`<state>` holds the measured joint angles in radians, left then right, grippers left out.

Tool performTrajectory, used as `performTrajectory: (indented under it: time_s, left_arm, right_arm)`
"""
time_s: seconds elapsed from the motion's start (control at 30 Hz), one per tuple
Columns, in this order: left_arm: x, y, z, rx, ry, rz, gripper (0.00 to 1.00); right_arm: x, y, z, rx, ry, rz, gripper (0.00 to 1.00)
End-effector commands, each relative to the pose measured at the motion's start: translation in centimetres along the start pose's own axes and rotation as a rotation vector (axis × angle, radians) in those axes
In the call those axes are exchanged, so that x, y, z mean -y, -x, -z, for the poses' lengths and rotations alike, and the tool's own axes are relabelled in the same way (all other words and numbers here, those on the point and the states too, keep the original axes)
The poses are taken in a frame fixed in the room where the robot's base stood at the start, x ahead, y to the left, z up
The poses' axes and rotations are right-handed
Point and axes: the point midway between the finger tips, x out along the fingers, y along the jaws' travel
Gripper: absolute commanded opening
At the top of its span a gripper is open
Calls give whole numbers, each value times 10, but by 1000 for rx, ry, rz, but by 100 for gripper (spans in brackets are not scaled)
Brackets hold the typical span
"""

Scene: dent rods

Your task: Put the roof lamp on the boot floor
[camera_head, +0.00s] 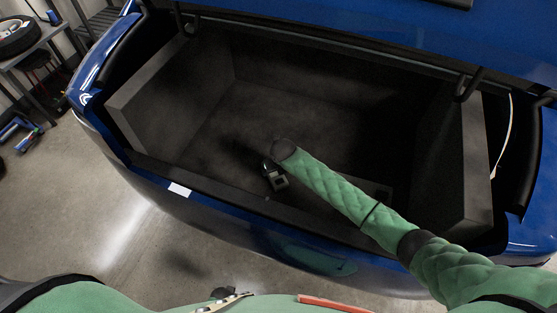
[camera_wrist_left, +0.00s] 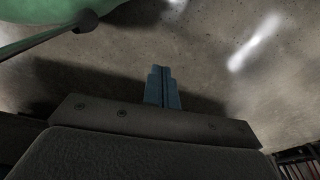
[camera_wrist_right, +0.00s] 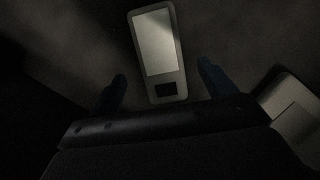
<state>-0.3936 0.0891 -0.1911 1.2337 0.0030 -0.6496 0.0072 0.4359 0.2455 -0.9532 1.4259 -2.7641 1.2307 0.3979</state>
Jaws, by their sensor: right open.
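The roof lamp (camera_wrist_right: 159,50) is a pale rounded frame with a bright lens and a small dark square. In the right wrist view it lies between the two fingers of my right gripper (camera_wrist_right: 162,85), which stand apart with gaps on both sides. In the head view my right arm reaches into the boot and the gripper (camera_head: 274,178) is low over the dark boot floor (camera_head: 235,125); the lamp is hard to separate from it there. I cannot tell the lamp's exact height above the floor. My left gripper (camera_wrist_left: 163,88) has its blue fingers together, empty, above concrete.
A pale box-like object (camera_wrist_right: 292,108) is right of my right gripper in the right wrist view. The boot's front wall and sill (camera_head: 240,198) stand close to the gripper. The left and back of the boot floor look clear. A workbench (camera_head: 35,40) is far left.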

Motion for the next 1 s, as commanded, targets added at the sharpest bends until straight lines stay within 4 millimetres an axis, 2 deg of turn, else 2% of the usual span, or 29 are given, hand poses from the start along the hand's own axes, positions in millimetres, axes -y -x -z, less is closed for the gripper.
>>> performTrajectory:
  time_s: [0.03, 0.37, 0.6, 0.8, 1.0]
  left_arm:
    - [2, -2, -5, 0, -2, 3, 0]
    - [14, -24, -44, -10, -13, 14, 0]
    - [14, -28, -78, 11, -14, 13, 0]
    - [13, -30, -90, 18, -14, 13, 0]
    - [13, -30, -92, 19, -14, 13, 0]
  right_arm:
    - [0, 8, -1, 0, 1, 0, 83]
    - [0, 42, -1, 1, 0, -1, 83]
    - [0, 64, 0, 0, 0, 0, 83]
    - [0, 70, 0, 0, 0, -1, 83]
    - [0, 70, 0, 0, 0, -1, 83]
